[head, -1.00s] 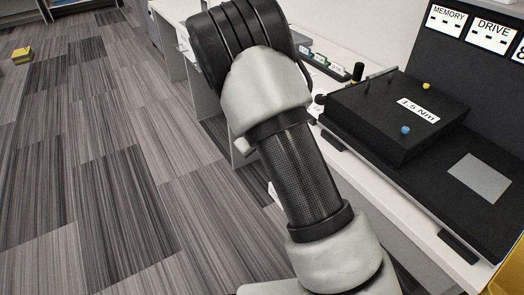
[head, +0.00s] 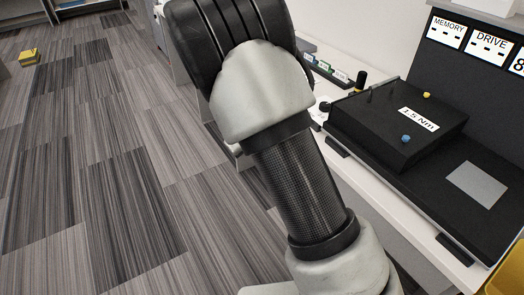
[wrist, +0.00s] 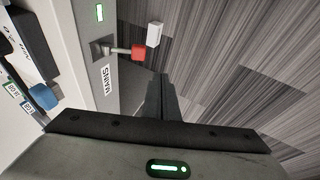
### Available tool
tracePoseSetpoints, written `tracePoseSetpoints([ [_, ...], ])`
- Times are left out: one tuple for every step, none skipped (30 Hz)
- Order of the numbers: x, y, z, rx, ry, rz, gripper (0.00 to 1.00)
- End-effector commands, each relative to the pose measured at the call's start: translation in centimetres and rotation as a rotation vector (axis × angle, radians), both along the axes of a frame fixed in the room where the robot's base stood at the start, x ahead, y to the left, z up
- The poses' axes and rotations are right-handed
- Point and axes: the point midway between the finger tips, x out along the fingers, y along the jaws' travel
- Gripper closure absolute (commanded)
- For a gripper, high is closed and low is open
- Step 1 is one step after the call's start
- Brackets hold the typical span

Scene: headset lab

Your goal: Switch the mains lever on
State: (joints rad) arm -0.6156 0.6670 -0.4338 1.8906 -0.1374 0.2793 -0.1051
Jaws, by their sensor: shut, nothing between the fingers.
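The mains lever, a red knob (wrist: 138,53) on a short metal stem, sticks out from a pale panel (wrist: 125,14) in the wrist view. A label reading MAINS (wrist: 107,85) is beside it. My gripper (wrist: 160,82) shows as dark fingers closed together, with nothing between them. The fingertips appear close below the red knob in the picture; I cannot tell whether they touch it. In the head view my arm hides the gripper and the lever.
In the head view, a black box labelled 1.5 Nm (head: 395,125) stands on the white bench (head: 392,204) at right. Open carpet (head: 90,160) lies left.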

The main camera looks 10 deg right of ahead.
Motion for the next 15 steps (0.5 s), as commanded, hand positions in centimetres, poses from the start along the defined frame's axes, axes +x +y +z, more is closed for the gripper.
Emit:
tracePoseSetpoints([
  [-0.6, 0.8, 0.9, 0.001, 0.0, 0.005, 1.0],
  [-1.0, 1.1, 1.3, 0.001, 0.0, 0.005, 1.0],
  [-1.3, 1.4, 1.7, 0.0, 0.0, 0.005, 1.0],
  [-1.6, 1.6, 1.9, 0.0, 0.0, 0.003, 1.0],
  [-1.8, 1.8, 2.1, 0.0, 0.0, 0.003, 1.0],
  [-2.1, 2.1, 2.4, 0.0, 0.0, 0.004, 1.0],
  [-2.2, 2.2, 2.5, 0.0, 0.0, 0.003, 1.0],
  [-2.4, 2.3, 2.7, 0.0, 0.0, 0.002, 1.0],
  [-2.5, 2.4, 2.8, 0.0, 0.0, 0.002, 1.0],
  [-2.6, 2.5, 2.9, 0.0, -0.001, 0.001, 1.0],
  [-2.6, 2.5, 2.9, 0.0, -0.001, 0.001, 1.0],
  [-2.7, 2.6, 2.9, 0.0, 0.0, 0.0, 1.0],
  [-2.7, 2.6, 2.9, 0.0, 0.0, 0.0, 1.0],
  [-2.7, 2.6, 2.9, 0.0, 0.0, 0.0, 1.0],
  [-2.7, 2.5, 2.9, 0.0, 0.0, -0.001, 1.0],
])
